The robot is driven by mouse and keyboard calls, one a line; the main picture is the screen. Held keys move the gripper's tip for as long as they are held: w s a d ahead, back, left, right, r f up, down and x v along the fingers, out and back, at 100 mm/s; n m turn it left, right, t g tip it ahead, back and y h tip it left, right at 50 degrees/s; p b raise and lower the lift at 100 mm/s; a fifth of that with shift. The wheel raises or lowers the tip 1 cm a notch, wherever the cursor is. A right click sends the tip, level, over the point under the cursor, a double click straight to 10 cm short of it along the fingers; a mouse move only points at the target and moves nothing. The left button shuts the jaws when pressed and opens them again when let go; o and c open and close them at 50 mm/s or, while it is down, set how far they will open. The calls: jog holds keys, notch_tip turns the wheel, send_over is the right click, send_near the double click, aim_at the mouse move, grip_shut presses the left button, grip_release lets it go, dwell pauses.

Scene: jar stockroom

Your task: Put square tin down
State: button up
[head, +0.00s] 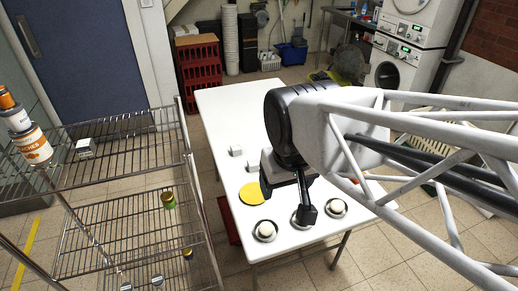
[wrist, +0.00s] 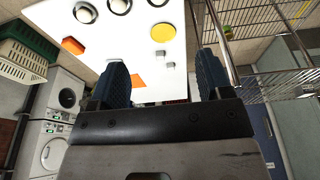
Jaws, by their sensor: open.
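Two small grey-white square tins (head: 236,151) (head: 252,167) stand apart on the white table (head: 222,105), left of my arm. In the wrist view the same pair (wrist: 161,54) (wrist: 170,66) shows beyond the fingers. A similar small pale square box (head: 85,148) sits on the wire rack's upper shelf. I cannot tell which of these the task names. My gripper (head: 287,196) is over the table, to the right of the tins. In the wrist view its two dark fingers (wrist: 160,82) are wide apart, with nothing held between them.
A yellow disc (head: 251,194) and several round dishes with white contents (head: 265,231) are near the table's front. The wire rack (head: 125,170) at left holds cans, including an orange-labelled one (head: 30,146). Red crates (head: 198,68) stand behind. The table's far half is clear.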

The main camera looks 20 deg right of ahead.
jog(key=shift+w, duration=0.1)
jog(key=m+g+y, duration=0.3)
jog(key=m+y, duration=1)
jog(key=m, duration=0.4)
send_near(86, 142)
jog(key=shift+s+a+f, duration=0.2)
jog(key=shift+a+f, duration=0.15)
jog(key=shift+a, duration=0.15)
jog(key=shift+s+a+f, duration=0.2)
jog(key=shift+a+f, duration=0.1)
jog(key=shift+a, duration=0.25)
jog(key=shift+w+a+f+m+y, duration=0.15)
jog(key=shift+w+a+m+y, duration=0.15)
jog(key=shift+m, duration=0.1)
jog(key=shift+x, duration=1.25)
